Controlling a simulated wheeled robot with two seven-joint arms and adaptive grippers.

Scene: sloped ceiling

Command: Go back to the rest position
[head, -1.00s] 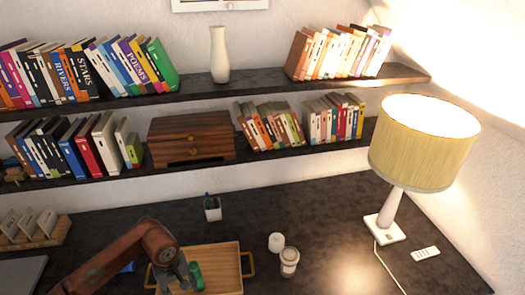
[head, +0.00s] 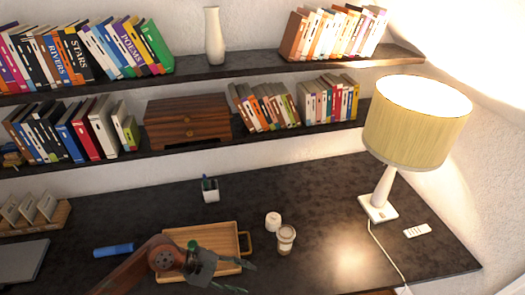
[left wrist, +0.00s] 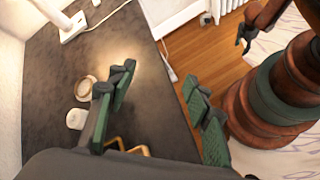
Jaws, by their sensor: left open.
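My left gripper (head: 240,277) is open and empty in the head view, over the front edge of a wooden tray (head: 234,228) on the dark desk. Its green fingers stand wide apart in the left wrist view (left wrist: 162,103), with desk and floor behind them. A green object (head: 193,246) is in the tray, partly hidden by my left arm. My right gripper (left wrist: 244,38) shows small at the top right of the left wrist view, off the desk; its jaw state is too small to tell.
A white candle (head: 273,221) and a jar (head: 286,238) stand right of the tray. A blue cylinder (head: 113,250) lies left of it. A pen cup (head: 210,190) stands behind. A lamp (head: 381,205) and remote (head: 417,230) are at right. Book shelves (head: 262,66) hang above.

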